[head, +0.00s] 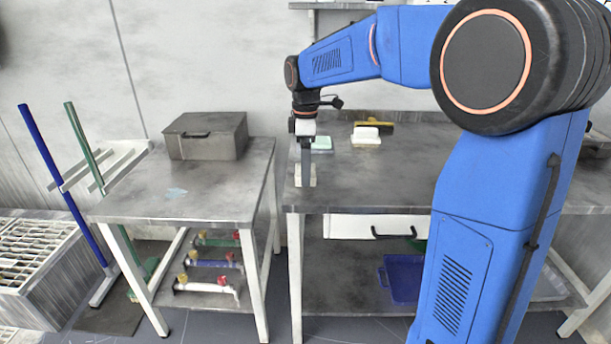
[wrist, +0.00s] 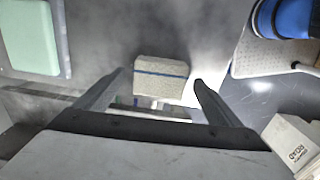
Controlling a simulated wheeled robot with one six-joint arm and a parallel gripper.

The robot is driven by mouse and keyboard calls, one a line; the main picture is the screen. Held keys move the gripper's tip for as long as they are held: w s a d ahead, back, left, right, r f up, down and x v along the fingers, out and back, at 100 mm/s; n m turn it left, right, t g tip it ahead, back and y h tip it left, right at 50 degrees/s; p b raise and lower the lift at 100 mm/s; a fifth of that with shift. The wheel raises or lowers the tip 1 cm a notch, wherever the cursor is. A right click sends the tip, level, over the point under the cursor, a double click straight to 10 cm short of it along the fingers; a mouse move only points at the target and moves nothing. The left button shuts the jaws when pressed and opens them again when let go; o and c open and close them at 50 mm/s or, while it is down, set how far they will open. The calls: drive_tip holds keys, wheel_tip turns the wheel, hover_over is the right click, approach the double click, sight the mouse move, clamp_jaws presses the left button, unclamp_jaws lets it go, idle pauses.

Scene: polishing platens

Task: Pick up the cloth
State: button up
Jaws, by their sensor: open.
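The cloth looks like a small folded beige block with a dark blue stripe. In the head view the cloth (head: 313,175) lies near the left front corner of the right-hand metal table (head: 400,185). In the wrist view the cloth (wrist: 162,68) shows between the two fingertips. My gripper (head: 306,180) points down at the cloth, and its finger hides the cloth's middle in the head view. In the wrist view my gripper (wrist: 160,78) is open, one finger on each side of the cloth. I cannot tell whether the fingers touch it.
A mint-green pad (head: 322,142) lies behind my gripper, with a white block-like item (head: 366,136) to its right. The left table (head: 180,195) holds a grey lidded box (head: 206,136). A gap separates the two tables. The right table's front middle is clear.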

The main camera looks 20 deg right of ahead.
drive_tip(key=shift+f, duration=0.6)
drive_tip(key=c, duration=1.1)
drive_tip(key=shift+c, duration=0.2)
wheel_tip(320, 180, up, 10)
drive_tip(key=shift+o, duration=0.5)
